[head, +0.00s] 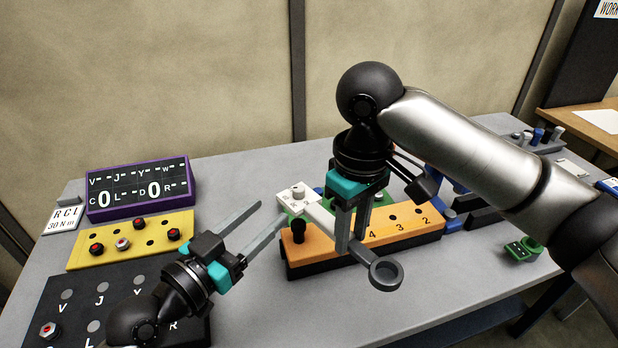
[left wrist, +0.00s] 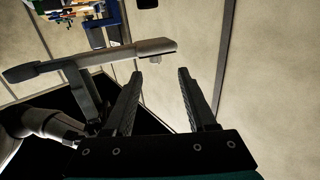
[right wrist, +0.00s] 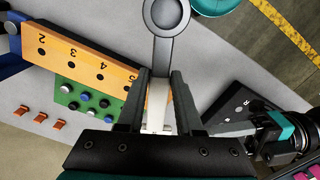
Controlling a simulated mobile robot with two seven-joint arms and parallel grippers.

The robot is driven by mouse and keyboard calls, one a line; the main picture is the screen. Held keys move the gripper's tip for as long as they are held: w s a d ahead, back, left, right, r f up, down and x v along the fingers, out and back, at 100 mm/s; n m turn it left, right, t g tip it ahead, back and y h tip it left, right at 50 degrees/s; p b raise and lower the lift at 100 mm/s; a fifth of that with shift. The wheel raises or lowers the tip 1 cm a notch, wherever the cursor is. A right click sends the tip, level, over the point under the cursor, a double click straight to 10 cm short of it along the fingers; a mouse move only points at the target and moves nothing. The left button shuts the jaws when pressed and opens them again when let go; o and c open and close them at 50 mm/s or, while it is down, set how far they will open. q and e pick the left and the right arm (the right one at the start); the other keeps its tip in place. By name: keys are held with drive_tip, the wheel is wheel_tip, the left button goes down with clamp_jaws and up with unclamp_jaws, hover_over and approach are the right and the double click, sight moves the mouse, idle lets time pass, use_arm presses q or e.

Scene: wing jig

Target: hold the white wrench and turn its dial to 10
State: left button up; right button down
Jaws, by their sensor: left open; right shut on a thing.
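The white wrench (head: 317,213) is held by my right gripper (head: 351,250), which is shut on its handle above the orange block. Its white head with small markings points left and its dark ring end points toward the front right. In the right wrist view the wrench (right wrist: 157,104) lies between the fingers. My left gripper (head: 272,209) is open and empty, its fingertips just left of the white head and apart from it. In the left wrist view the wrench (left wrist: 150,49) crosses beyond the open fingers (left wrist: 160,73). The dial's setting is too small to read.
The orange block (head: 408,228) with numbered holes and a black knob stands below the wrench. A purple display board (head: 137,214), an "RCL 30 Nm" card (head: 64,219), a yellow board (head: 150,246) with several fasteners and a dark lettered board (head: 68,310) lie left. Bare grey table shows in front.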

sight(299, 191)
use_arm(q)
drive_tip(key=x, duration=1.2)
drive_tip(key=shift+s+d+r, duration=0.25)
drive_tip(key=shift+d, duration=0.15)
clamp_jaws()
